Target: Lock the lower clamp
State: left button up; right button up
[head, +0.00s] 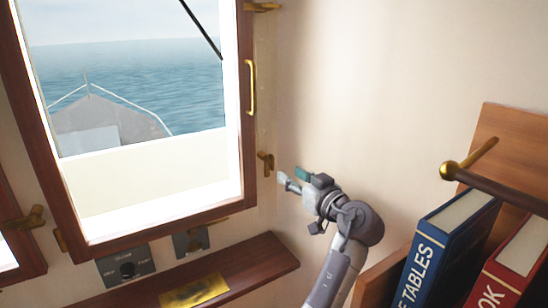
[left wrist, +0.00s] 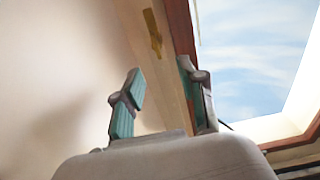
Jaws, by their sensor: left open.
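The lower clamp (head: 265,163) is a small brass fitting on the wall side of the window's right edge, low down. An upper brass clamp (head: 263,7) is at the top of the same edge. My left gripper (head: 291,176) is open and empty, just right of and slightly below the lower clamp, apart from it in the head view. In the left wrist view a brass clamp (left wrist: 153,32) shows beyond and above the spread fingers of the gripper (left wrist: 162,92). My right gripper is not in view.
The wood-framed window (head: 247,130) has a brass handle (head: 251,87). A wooden shelf (head: 240,262) runs below it. At right are a blue book (head: 445,250), a red book (head: 515,265) and a brass-knobbed rail (head: 500,190). The wall right of the window is clear.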

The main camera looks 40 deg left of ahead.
aim_at(272, 162)
pick_arm(q)
jog(key=x, duration=0.2)
jog(key=p+x, duration=0.1)
jog(key=x, duration=0.1)
jog(key=shift+a+r, duration=0.1)
jog(key=shift+r, duration=0.15)
jog(key=p+x, duration=0.1)
jog(key=x, duration=0.1)
jog(key=p+x, duration=0.1)
jog(key=x, duration=0.2)
jog(key=shift+w+a+f+p, duration=0.25)
jog(key=shift+p, duration=0.1)
jog(key=shift+w+a+f, duration=0.15)
jog(key=shift+a, duration=0.35)
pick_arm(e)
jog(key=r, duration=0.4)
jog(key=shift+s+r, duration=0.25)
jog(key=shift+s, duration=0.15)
pick_arm(q)
grip_shut()
